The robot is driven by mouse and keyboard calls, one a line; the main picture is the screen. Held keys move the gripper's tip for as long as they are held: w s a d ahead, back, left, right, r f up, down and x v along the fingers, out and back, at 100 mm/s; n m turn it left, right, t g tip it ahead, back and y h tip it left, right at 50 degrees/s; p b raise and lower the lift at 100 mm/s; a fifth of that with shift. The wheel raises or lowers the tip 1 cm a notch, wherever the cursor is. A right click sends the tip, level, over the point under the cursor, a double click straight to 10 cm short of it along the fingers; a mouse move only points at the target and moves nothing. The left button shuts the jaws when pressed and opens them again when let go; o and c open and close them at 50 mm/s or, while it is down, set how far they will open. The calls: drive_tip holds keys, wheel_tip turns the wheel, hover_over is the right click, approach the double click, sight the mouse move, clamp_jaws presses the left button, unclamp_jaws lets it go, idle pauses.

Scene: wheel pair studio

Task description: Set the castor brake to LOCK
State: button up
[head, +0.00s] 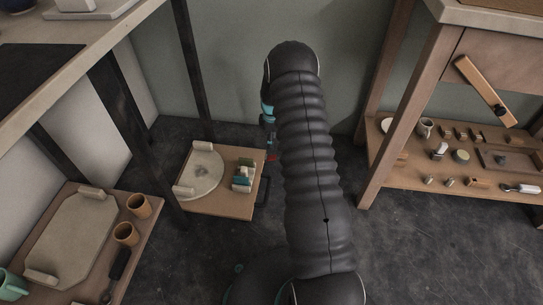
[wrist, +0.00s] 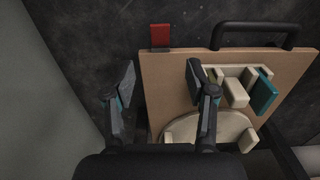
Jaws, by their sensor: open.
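A low wooden trolley (head: 222,205) stands on the dark floor, left of my arm in the head view. It fills the right of the wrist view (wrist: 168,85). A red tab (wrist: 160,36), which looks like the castor brake, sticks out at the board's edge. It shows small in the head view (head: 271,157). I see no LOCK mark and cannot tell its setting. My gripper (wrist: 160,88) is open and empty, its fingers spread. The red tab lies beyond the fingertips, apart from them. In the head view my arm mostly hides the gripper.
The trolley carries a pale round plate (head: 207,172) and a rack with a teal piece (wrist: 264,93). A black handle (wrist: 258,32) runs along its edge. A shelf with a tray and cups (head: 126,234) stands left, a wooden bench (head: 378,170) right. Floor between is clear.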

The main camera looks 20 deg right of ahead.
sight(272, 157)
wheel_tip(272, 157, down, 10)
drive_tip(key=shift+b, duration=0.45)
drive_tip(key=shift+c, duration=0.2)
clamp_jaws()
